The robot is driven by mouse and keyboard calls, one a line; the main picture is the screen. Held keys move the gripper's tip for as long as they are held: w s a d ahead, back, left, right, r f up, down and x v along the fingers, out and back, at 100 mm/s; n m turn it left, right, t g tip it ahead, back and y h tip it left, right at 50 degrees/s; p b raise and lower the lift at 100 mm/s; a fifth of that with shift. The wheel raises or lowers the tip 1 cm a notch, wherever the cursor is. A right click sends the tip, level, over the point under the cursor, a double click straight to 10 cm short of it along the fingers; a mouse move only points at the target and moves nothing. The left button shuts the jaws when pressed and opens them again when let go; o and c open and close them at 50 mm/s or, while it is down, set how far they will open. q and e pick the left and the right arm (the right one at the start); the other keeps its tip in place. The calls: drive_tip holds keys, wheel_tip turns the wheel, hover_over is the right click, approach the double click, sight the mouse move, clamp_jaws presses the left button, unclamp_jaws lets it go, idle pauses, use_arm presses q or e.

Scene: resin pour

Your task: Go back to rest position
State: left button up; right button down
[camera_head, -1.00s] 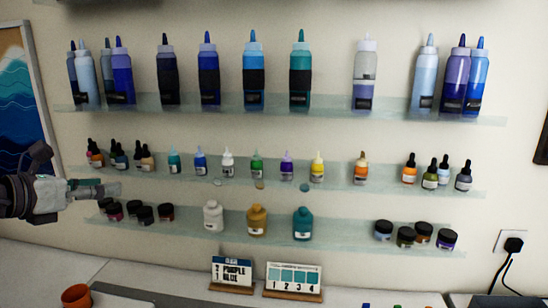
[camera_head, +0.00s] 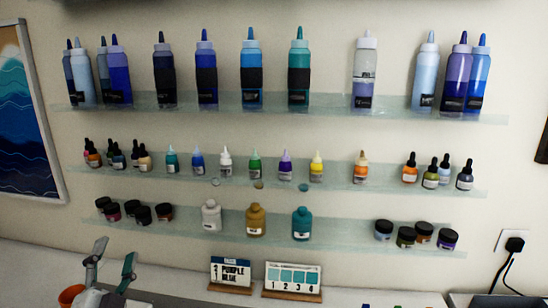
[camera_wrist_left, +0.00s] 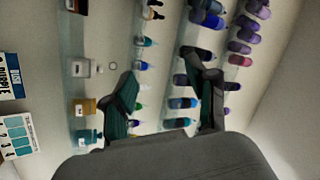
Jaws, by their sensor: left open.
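My left gripper (camera_head: 111,270) is at the lower left of the head view, low in front of the counter, with its two fingers pointing up and apart. It is open and nothing is between the fingers. In the left wrist view the same gripper (camera_wrist_left: 165,98) shows its spread fingers, with the shelves of bottles beyond them at a distance. My right gripper is not in view.
Three glass shelves hold large bottles (camera_head: 207,75), small dropper bottles (camera_head: 254,164), and jars and squat bottles (camera_head: 256,221). Two cards (camera_head: 293,277) stand on the counter. An orange cup (camera_head: 70,296) is close to the left gripper. A plug (camera_head: 514,244) is at right.

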use_arm(q)
drive_tip(key=s+a+f+n+g+y, duration=0.1)
drive_tip(key=s+f+n+g, duration=0.15)
drive_tip(key=f, duration=0.45)
drive_tip(key=s+f+n+g+y, duration=0.1)
drive_tip(key=s+f+n+g, duration=0.1)
drive_tip(key=f+n+g, duration=0.3)
drive_tip(key=s+d+f+g+h, duration=0.2)
drive_tip(key=s+d+f+g, duration=0.3)
drive_tip(key=s+f, duration=0.55)
drive_tip(key=s+d+f+g+h, duration=0.3)
drive_tip(key=s+d+f+g, duration=0.25)
drive_tip(key=s+f, duration=0.5)
wheel_tip(320, 180, down, 26)
drive_tip(key=g+b, duration=0.1)
drive_tip(key=b, duration=0.2)
drive_tip(key=s+a+f+g+b, duration=0.1)
drive_tip(key=s+a+f, duration=0.1)
drive_tip(key=s+f, duration=0.6)
drive_tip(key=s+a+f, duration=0.1)
drive_tip(key=s+f, duration=0.8)
drive_tip(key=f, duration=0.3)
drive_tip(key=shift+s+a+g+b, duration=0.3)
drive_tip(key=shift+a+g+b, duration=0.05)
drive_tip(key=shift+g, duration=0.05)
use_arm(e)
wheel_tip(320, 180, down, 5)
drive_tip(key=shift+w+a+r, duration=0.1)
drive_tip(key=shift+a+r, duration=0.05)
